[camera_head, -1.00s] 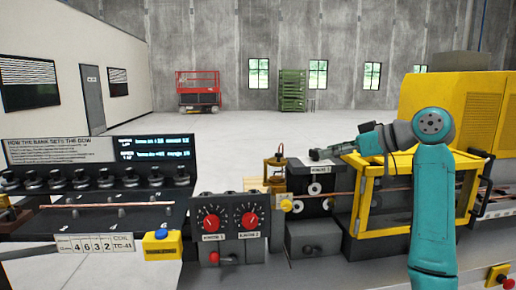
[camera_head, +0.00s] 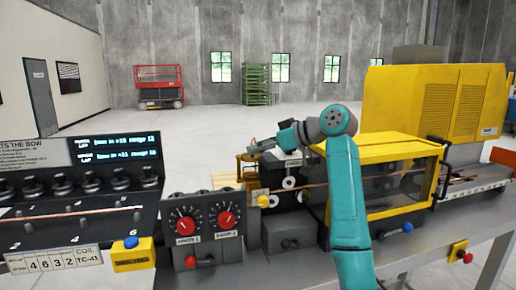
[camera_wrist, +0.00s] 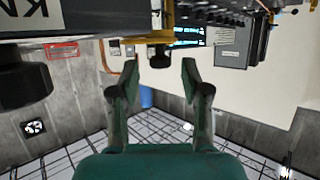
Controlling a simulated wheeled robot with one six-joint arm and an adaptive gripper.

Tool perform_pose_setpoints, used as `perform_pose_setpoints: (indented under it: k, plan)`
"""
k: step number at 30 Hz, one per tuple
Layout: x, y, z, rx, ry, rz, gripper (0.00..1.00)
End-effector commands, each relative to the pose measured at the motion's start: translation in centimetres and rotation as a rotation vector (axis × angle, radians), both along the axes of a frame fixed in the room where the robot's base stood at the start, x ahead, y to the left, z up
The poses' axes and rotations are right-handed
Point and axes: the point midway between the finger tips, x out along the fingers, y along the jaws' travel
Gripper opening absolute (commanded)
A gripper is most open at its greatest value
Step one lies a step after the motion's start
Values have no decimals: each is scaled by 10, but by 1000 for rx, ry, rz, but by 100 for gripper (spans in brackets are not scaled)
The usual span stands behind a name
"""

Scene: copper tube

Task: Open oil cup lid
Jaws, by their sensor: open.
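The oil cup (camera_head: 246,172) is a small brass-coloured cup on the machine, left of the black roller block in the head view. My gripper (camera_head: 255,147) is at the height of its top, and its tips overlap the cup's upper part there. In the wrist view a brass-yellow part (camera_wrist: 158,38), likely the oil cup's lid, shows at the top with a dark round knob (camera_wrist: 159,60). My gripper (camera_wrist: 158,72) is open, with one finger on each side of the knob in the picture. I cannot tell whether they touch it.
A control box with two red dials (camera_head: 203,222) is in front left. The space above the left bench is clear.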

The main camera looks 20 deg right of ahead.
Motion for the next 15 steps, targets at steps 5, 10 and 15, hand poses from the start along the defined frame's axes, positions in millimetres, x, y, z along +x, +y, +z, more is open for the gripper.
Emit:
perform_pose_setpoints:
  k: [5,10,15]
  plan:
    - [5,5,-3,-1,1,0,47]
    - [5,5,-3,-1,1,0,47]
    - [5,5,-3,-1,1,0,19]
